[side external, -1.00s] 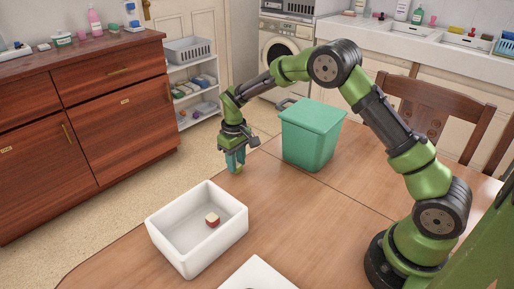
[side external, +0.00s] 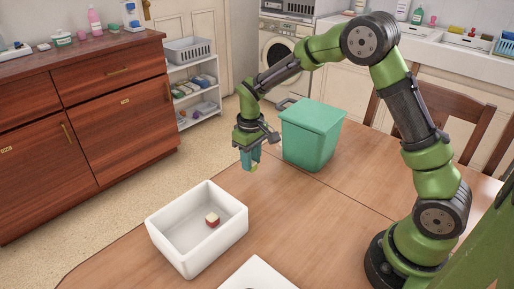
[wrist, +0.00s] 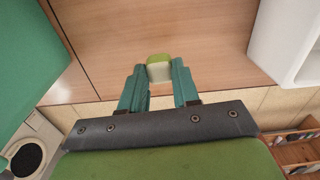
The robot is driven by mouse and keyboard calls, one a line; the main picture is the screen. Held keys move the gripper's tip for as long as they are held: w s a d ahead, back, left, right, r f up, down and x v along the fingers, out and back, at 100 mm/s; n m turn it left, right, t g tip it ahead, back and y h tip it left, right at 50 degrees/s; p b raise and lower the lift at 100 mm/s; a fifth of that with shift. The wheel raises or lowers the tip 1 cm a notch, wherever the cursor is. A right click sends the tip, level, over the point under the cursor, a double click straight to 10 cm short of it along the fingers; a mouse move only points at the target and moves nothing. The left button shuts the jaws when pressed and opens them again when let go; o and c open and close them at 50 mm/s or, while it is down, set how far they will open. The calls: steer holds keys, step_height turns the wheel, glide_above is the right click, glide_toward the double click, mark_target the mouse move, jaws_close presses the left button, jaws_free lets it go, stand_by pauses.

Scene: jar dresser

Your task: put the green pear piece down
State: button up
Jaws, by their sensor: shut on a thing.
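The green pear piece (wrist: 159,66), green with a pale cut face, is held between the two teal fingers of my gripper (wrist: 159,88) in the wrist view. In the side external view the pear piece (side external: 253,168) shows as a small yellow-green tip under my gripper (side external: 250,158). My gripper is shut on it and points down, above the wooden table (side external: 310,215), between the white bin and the green bin. Its exact height above the table is hard to tell.
A white open bin (side external: 165,238) holds a small red and cream piece (side external: 212,220). A teal-green bin (side external: 312,135) stands behind and right of my gripper. Part of another white container (side external: 258,275) shows at the bottom edge. Bare tabletop lies right of the white bin.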

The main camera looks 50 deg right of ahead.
steer(key=s, duration=0.6)
steer(key=s+r, duration=0.1)
steer(key=s, duration=0.2)
steer(key=shift+s+d, duration=0.1)
steer(key=shift+s, duration=0.05)
step_height(320, 180, up, 12)
glide_above(187, 244)
steer(key=f, duration=0.1)
steer(key=shift+m, duration=0.3)
step_height(187, 244, down, 11)
steer(key=shift+s+r, duration=0.1)
steer(key=shift+r, duration=0.1)
steer(key=shift+f, duration=2)
